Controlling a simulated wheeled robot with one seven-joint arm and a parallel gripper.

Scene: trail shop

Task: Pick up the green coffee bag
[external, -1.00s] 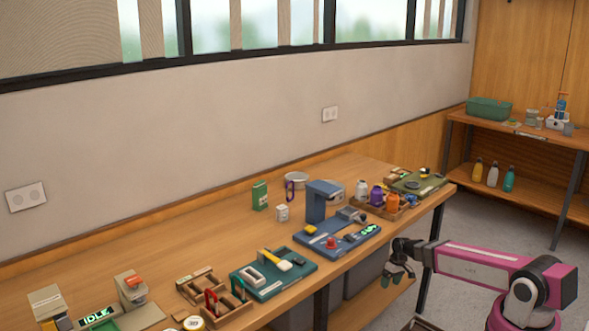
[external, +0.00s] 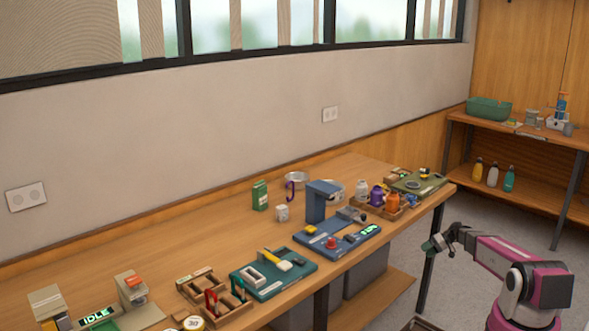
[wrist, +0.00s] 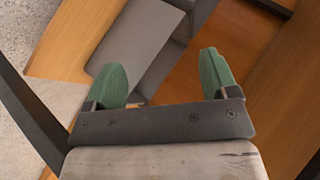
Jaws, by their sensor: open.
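A small upright green pack with pale markings (external: 260,196) stands on the long wooden workbench (external: 205,225), towards its wall side; it looks like the green coffee bag. My gripper (external: 434,246) is off the bench's right end, over the floor side and well apart from the pack. In the wrist view my gripper (wrist: 161,78) has its two green fingertips wide apart with nothing between them. The green pack does not show in the wrist view.
A tray of bottles (external: 404,207) is nearer the right end. Grey bins (external: 366,270) sit under the bench. Bare bench lies left of the pack.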

